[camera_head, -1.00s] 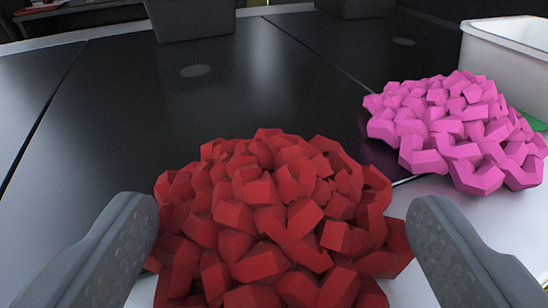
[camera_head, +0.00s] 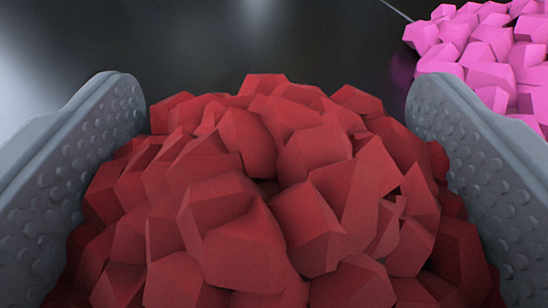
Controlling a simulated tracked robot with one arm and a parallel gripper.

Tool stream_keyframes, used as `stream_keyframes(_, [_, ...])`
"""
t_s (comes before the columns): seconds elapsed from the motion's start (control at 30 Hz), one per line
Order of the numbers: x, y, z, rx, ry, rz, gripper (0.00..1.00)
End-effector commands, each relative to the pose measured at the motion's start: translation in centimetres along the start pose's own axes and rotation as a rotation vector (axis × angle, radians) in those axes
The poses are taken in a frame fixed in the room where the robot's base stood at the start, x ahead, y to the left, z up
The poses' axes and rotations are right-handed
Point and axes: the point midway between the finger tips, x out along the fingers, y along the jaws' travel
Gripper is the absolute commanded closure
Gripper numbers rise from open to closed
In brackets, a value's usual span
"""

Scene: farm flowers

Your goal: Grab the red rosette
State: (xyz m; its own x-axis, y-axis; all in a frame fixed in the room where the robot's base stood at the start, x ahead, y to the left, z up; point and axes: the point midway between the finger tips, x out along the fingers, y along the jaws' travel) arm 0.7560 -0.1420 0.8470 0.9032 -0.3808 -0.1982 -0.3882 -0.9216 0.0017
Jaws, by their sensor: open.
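The red rosette (camera_head: 265,195), a dome of angular red blocks, fills the middle and lower part of the view. My gripper (camera_head: 275,105) is open, with one grey finger at the left side of the rosette and the other at its right side. The rosette lies between the fingers and its lower sides spread beneath them. I cannot tell whether the fingers touch it. Its near lower edge is cut off by the frame.
A pink rosette (camera_head: 490,45) stands at the upper right, behind the right finger and partly hidden by it. The dark, shiny table surface (camera_head: 200,45) behind the red rosette is clear.

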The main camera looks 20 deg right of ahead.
Motion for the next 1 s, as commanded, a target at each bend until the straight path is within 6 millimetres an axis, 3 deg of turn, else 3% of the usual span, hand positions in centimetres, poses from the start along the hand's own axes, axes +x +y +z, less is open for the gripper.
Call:
stream_keyframes(0.07, [0.0, 0.0, 0.0, 0.000, 0.000, 0.000, 0.19])
stream_keyframes(0.1, [0.0, 0.0, 0.0, 0.000, 0.000, 0.000, 0.25])
stream_keyframes(0.3, [0.0, -0.1, 0.0, 0.000, -0.001, -0.001, 0.78])
stream_keyframes(0.67, [-0.1, -0.1, -0.3, 0.001, 0.000, -0.002, 0.78])
stream_keyframes(1.0, [-1.1, -0.6, -3.7, 0.002, 0.000, -0.004, 0.78])
